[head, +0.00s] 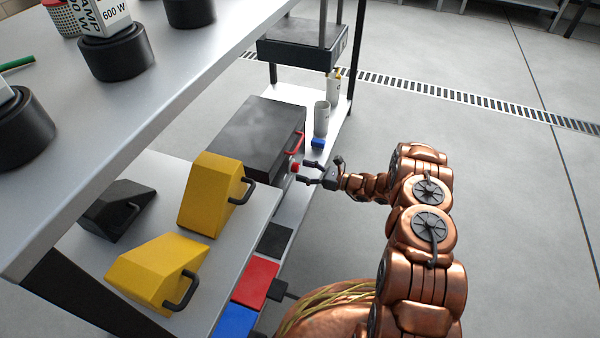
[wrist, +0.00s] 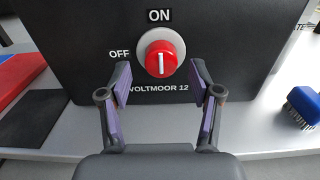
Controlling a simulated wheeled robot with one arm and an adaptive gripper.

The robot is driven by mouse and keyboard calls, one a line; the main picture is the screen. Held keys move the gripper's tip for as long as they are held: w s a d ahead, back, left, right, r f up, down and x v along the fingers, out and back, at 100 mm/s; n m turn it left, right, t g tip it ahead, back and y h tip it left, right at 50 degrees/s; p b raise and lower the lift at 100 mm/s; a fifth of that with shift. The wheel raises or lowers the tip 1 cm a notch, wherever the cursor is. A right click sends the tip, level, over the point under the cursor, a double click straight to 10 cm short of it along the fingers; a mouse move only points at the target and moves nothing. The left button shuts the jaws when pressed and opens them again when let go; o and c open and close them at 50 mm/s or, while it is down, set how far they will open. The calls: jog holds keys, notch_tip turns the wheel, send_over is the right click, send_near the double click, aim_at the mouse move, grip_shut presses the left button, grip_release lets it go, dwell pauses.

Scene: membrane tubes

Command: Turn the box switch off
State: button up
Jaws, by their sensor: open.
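The switch box (head: 250,135) is a dark box with a red handle on the shelf in the head view. Its black front (wrist: 90,40) fills much of the wrist view and reads "VOLTMOOR 12". The red round knob (wrist: 160,58) sits on a pale disc, with OFF at its left and ON above. Its white mark is upright, in line with ON. The knob also shows small in the head view (head: 295,168). My gripper (wrist: 160,75) is open, its fingertips to the left and right of the knob, apart from it. In the head view my gripper (head: 304,171) faces the box front.
A blue brush (wrist: 302,105) lies right of the box. Red (head: 255,282), blue (head: 235,321) and black (head: 275,240) flat pieces lie left of it in the wrist view. Yellow blocks with handles (head: 208,195) stand nearby. The floor to the right is clear.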

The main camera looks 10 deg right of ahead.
jog(key=shift+x, duration=1.05)
jog(key=shift+r, duration=0.1)
jog(key=c, duration=1.1)
